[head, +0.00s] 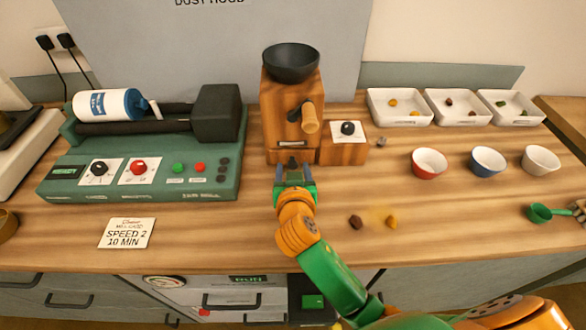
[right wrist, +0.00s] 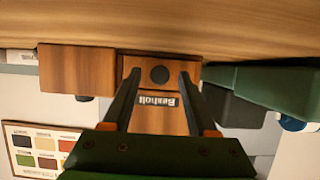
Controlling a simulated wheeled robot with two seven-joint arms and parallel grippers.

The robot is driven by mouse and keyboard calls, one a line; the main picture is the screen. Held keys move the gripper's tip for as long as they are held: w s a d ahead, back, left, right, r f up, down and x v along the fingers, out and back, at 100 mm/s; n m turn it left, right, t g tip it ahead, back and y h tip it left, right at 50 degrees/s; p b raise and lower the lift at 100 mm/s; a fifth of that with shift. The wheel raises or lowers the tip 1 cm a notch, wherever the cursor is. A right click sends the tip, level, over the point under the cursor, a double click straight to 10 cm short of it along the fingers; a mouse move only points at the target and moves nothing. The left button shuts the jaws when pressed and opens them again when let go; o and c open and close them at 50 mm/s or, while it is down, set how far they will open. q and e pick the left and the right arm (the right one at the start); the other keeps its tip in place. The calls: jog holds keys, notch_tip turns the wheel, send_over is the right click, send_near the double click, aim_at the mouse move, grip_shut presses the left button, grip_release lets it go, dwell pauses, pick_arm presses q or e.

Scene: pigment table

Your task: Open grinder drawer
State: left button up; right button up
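The wooden grinder (head: 283,85), with a black bowl on top and a side crank, stands at the back middle of the table. Its drawer front with a round dark knob (right wrist: 160,75) shows in the right wrist view, beside a "Rexholt" label (right wrist: 156,100). I see no clear gap around the drawer front. My right gripper (head: 293,166) is at the grinder's base, in front of the drawer. Its two fingers are apart, one on each side of the knob, and I see no contact with it. In the head view the gripper mostly hides the drawer. My left gripper is not in view.
A green roller mill (head: 150,176) stands left of the grinder. A wooden block with a black dial (head: 345,152) adjoins it on the right. White trays (head: 398,122), small bowls (head: 428,174) and a green scoop (head: 541,213) are further right. Two pigment lumps (head: 356,222) lie near my right arm.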

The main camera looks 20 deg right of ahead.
grip_shut()
dwell(1.2)
